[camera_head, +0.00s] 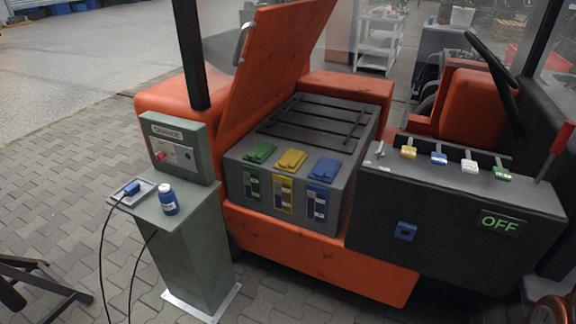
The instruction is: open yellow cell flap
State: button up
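The yellow cell flap (291,160) sits on the top front edge of a dark grey battery box (343,192). It lies down over its place and looks shut. The green flap (260,152) is to its left and the blue flap (325,168) to its right; both also look shut. Below the yellow flap is a yellow and blue level strip (284,194) on the box front. My gripper is not in view.
The orange hood (272,70) stands raised behind the box at left.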

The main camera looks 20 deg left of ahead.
aim_at(290, 160)
jog(key=u, duration=1.2)
jog(key=i, duration=0.65)
jog(key=u, duration=1.7)
